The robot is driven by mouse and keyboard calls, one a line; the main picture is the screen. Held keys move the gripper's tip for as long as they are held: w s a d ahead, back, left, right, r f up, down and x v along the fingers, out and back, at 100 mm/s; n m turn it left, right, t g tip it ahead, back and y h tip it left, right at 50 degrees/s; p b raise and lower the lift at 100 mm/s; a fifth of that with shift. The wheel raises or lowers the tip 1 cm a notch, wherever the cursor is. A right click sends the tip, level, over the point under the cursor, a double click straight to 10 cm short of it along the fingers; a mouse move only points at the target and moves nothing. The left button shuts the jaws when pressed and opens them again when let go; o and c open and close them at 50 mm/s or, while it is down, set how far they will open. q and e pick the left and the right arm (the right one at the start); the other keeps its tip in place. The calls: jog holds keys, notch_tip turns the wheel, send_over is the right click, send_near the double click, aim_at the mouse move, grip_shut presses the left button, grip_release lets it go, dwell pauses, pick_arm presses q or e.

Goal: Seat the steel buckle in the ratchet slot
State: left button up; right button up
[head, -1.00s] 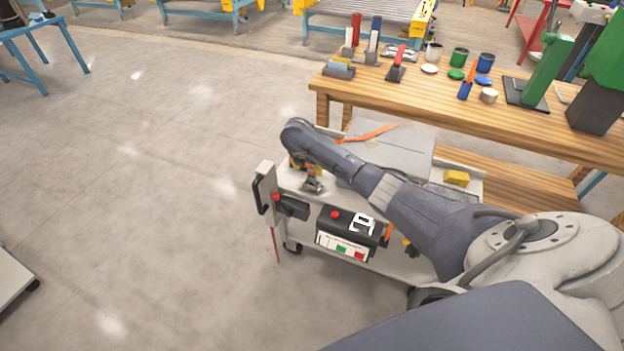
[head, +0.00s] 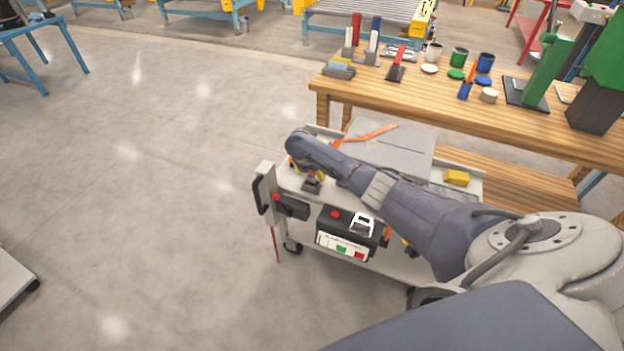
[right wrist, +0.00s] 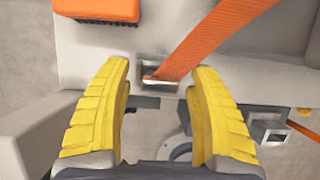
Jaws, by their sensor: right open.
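An orange strap (head: 368,134) lies across the cart's grey top. In the right wrist view the strap (right wrist: 215,40) runs down to a small steel buckle (right wrist: 150,62) with a dark opening. My right gripper (right wrist: 160,75) is open, its yellow fingers on either side of the strap end and apart from it. In the head view it (head: 312,178) is low over the cart's left end, partly hidden by my arm. A pale metal frame with a dark opening, seemingly the ratchet (head: 362,224), sits on the black box; it also shows in the right wrist view (right wrist: 270,130). My left gripper is out of view.
The grey cart (head: 445,162) carries a yellow block (head: 456,178) and a black box with a red button (head: 335,214). An orange block (right wrist: 97,8) is at the wrist view's top left. A wooden bench (head: 430,100) with cups and tools stands behind.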

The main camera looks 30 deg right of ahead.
grip_shut()
jog(key=shift+r, duration=0.1)
dwell(0.7)
